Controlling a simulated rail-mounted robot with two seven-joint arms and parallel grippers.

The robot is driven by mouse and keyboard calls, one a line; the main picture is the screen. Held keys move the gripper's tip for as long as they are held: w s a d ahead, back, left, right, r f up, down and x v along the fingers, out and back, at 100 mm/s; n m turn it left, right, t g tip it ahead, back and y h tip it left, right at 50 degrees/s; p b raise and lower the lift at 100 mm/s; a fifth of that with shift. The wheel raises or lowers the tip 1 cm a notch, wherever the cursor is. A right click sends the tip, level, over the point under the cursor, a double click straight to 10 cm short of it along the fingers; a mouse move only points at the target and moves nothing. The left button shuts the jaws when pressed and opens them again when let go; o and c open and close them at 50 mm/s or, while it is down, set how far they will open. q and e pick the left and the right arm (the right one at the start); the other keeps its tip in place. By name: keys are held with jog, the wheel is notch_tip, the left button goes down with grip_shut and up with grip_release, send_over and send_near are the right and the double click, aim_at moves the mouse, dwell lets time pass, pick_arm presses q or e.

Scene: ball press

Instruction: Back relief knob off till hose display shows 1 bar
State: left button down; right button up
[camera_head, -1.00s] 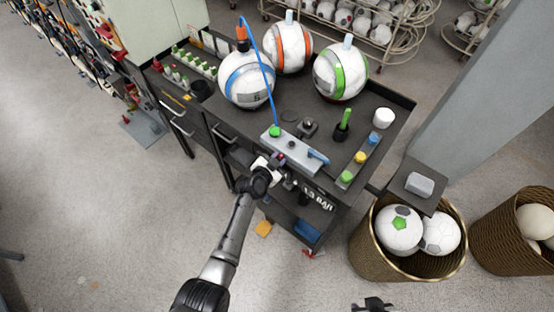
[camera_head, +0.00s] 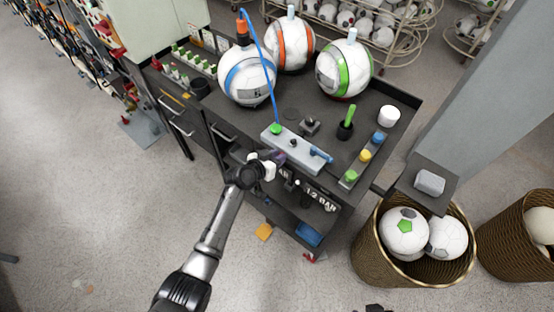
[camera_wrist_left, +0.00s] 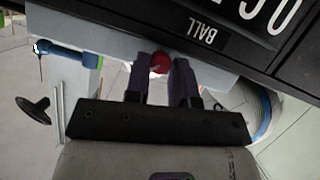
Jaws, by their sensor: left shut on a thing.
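My left gripper (camera_head: 278,160) is at the front side of the grey valve block (camera_head: 298,149) on the black cart. In the left wrist view its two fingers (camera_wrist_left: 162,82) are shut on a small red knob (camera_wrist_left: 161,63), which shows between their tips. In the head view the arm hides the knob. The display (camera_head: 321,199) on the cart front seems to read 1.2 BAR; the part to its left is hidden by my gripper. A display marked BALL (camera_wrist_left: 210,33) is cut off in the wrist view. Part of my right gripper (camera_head: 374,308) shows at the bottom edge.
A blue hose (camera_head: 263,75) runs from the block to the blue-banded ball (camera_head: 247,78). Orange-banded (camera_head: 290,45) and green-banded (camera_head: 345,68) balls stand behind. A blue lever (camera_head: 321,155) sits at the block's right end. A basket of balls (camera_head: 375,250) stands right; floor at left is clear.

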dwell(0.4)
pick_arm(q)
jog(key=c, duration=1)
grip_release()
jog(key=shift+o, duration=0.2)
jog(key=v, duration=1.3)
jog(key=shift+s+a+r, duration=0.15)
jog(key=shift+a+r, duration=0.05)
jog(key=shift+a, duration=0.15)
